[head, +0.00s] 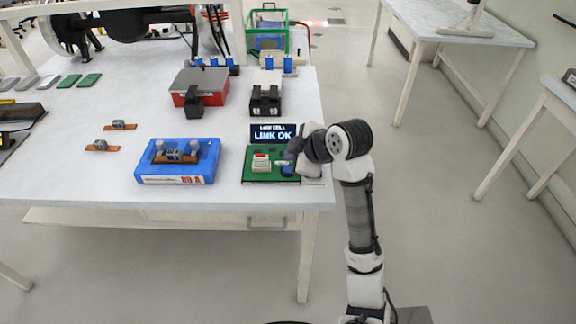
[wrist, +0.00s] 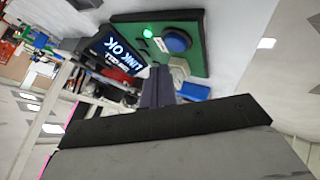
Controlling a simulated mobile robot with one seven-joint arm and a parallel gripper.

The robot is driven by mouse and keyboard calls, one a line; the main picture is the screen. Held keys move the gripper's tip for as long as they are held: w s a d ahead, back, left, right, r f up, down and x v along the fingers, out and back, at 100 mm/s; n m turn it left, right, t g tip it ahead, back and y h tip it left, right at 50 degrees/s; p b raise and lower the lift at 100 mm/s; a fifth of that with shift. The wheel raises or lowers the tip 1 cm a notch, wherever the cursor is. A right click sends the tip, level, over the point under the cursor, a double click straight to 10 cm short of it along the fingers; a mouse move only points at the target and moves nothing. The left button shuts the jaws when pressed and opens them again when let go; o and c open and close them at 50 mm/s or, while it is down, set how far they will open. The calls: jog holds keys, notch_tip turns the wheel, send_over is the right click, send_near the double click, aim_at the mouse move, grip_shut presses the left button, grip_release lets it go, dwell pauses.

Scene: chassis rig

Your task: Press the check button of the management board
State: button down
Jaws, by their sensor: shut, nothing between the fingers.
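The management board (head: 270,178) is a green board near the front right corner of the table. It also shows at the top of the wrist view (wrist: 194,60). A round blue button (wrist: 178,41) sits on it, with a lit green lamp (wrist: 147,33) nearby. The display (head: 272,134) behind the board reads "LINK OK"; it is tilted in the wrist view (wrist: 118,52). My gripper (head: 291,153) is at the board's right side, shut and empty. In the wrist view its fingers (wrist: 158,80) are apart from the blue button; whether they touch the board is unclear.
A blue box (head: 178,175) with parts on top stands left of the board. A black and white device (head: 266,94) and a red and grey box (head: 199,86) stand behind. Small orange-based parts (head: 97,146) lie farther left.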

jog(key=shift+r+p, duration=1.1)
jog(key=shift+r, duration=0.85)
jog(key=shift+f, duration=0.1)
